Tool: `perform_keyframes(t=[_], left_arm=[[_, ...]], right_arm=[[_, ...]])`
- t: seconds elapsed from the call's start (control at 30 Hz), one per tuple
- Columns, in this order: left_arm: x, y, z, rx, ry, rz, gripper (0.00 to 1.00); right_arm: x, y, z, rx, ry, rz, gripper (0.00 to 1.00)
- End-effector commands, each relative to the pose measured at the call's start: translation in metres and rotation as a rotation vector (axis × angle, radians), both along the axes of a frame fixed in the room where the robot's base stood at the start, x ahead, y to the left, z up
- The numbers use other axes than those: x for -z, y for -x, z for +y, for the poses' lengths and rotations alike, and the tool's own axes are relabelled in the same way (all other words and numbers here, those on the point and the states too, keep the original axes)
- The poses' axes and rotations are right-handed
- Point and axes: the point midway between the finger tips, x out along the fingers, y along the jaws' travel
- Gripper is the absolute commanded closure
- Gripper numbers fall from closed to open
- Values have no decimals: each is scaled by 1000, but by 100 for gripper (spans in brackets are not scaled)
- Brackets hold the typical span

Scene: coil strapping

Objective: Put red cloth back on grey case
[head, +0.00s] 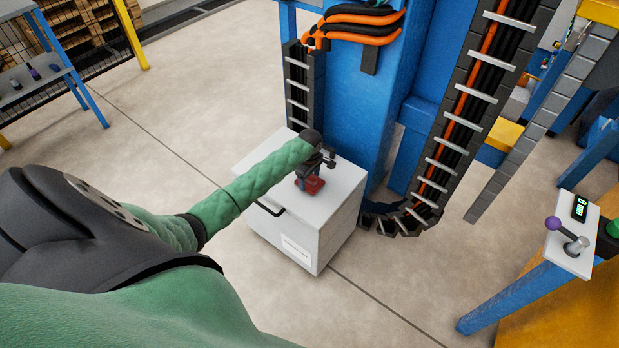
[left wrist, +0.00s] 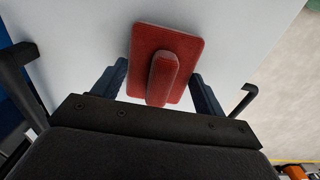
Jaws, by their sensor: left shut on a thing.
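The red cloth (head: 314,187) lies on the top of the grey case (head: 342,190), around the middle. In the left wrist view the cloth (left wrist: 182,45) is a flat red rectangle with a raised ridge along its middle, against the pale case top (left wrist: 70,50). My left gripper (head: 311,176) points down over the cloth and is shut on it, with its dark blue fingers on either side of the ridge. The gripper partly hides the cloth in the head view. My right gripper is not in view.
A blue machine column (head: 355,110) with cable chains (head: 470,110) stands close behind and right of the case. A control post with a purple-knobbed lever (head: 567,238) is at the right. A blue-legged table (head: 35,85) is far left. Open floor lies left of the case.

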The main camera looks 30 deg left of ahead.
Motion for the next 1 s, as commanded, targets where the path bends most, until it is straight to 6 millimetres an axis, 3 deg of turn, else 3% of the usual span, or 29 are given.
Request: perform_keyframes(t=[0.13,0.17,0.27,0.67,1.0], left_arm=[[1,0,0,-1,0,1,46],[2,0,0,-1,0,1,26],[2,0,0,0,0,1,6],[-4,0,0,0,0,-1,6],[-61,0,0,-1,0,-2,6]], right_arm=[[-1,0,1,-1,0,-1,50],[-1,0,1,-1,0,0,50],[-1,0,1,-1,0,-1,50],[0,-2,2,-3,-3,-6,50],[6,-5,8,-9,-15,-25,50]])
